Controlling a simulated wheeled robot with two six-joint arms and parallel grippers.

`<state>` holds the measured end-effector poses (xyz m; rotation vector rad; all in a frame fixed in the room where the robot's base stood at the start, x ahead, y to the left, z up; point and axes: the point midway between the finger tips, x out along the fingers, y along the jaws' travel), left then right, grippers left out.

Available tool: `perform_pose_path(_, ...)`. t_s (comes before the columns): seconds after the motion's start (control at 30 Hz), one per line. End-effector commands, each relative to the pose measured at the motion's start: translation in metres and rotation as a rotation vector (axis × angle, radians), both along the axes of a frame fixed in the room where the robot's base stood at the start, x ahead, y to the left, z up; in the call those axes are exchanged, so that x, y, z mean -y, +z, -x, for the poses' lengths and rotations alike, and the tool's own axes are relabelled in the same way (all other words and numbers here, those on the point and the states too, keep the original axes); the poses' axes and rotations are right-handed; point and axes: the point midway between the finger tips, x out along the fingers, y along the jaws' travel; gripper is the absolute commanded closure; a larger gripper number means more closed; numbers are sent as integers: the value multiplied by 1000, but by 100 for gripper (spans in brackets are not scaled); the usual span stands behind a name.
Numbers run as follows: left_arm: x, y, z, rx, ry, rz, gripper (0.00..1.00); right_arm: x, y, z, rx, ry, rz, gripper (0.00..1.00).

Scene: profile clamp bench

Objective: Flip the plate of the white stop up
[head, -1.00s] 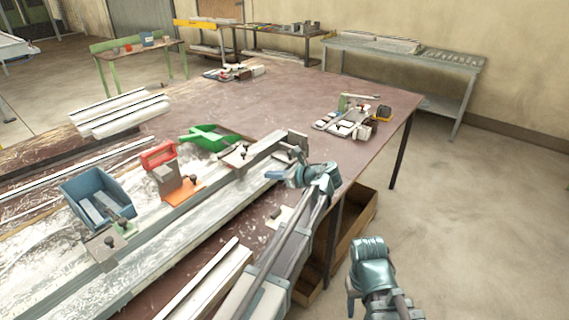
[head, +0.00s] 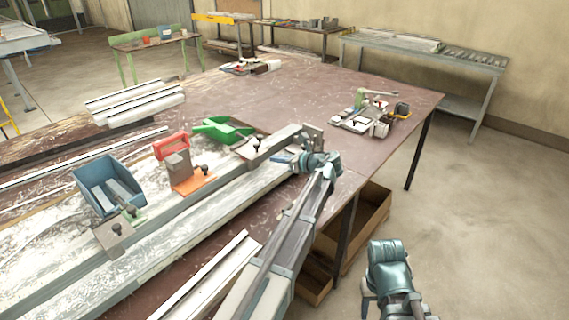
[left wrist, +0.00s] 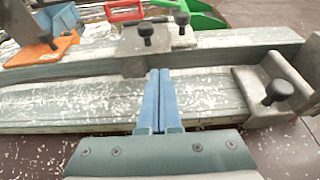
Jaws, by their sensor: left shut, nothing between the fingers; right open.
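The white stop (left wrist: 184,36) has a pale base with a black knob in the left wrist view. Its grey plate (left wrist: 130,48) carries another black knob and lies flat, reaching over the long rail; the plate also shows in the head view (head: 246,151). My left gripper (left wrist: 160,73) is shut and empty. Its blue fingertips are at the plate's near edge; I cannot tell whether they touch it. In the head view, my left gripper (head: 283,160) is right of the stop. My right gripper (head: 366,287) is open and empty, over the floor beyond the table edge.
An orange stop (head: 195,180) with its block upright stands to the left. Another stop's plate (head: 112,236) lies flat farther left. A grey end bracket (left wrist: 272,88) is right of my left fingers. A green scoop (head: 220,130) and blue bin (head: 106,190) stand nearby.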

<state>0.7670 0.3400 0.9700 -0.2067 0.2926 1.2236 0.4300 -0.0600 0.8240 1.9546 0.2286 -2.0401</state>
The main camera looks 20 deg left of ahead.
Motion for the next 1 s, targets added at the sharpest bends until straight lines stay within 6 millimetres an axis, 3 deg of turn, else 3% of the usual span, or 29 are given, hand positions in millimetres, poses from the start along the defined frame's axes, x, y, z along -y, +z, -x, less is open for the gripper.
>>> perform_pose_path(0.1, -17, -9, -6, 1, 1, 0, 100, 0, -8, 0, 0, 0, 0, 50)
perform_pose_path(0.3, -33, -13, -12, 1, 0, 1, 100, 0, -13, 0, 0, 0, 0, 50)
perform_pose_path(0.77, -36, -13, -13, 1, -1, 1, 100, 0, -12, 0, 0, 0, 0, 50)
perform_pose_path(1.0, -36, -4, -13, -13, 0, 39, 100, 0, 4, 0, 0, 0, 0, 50)
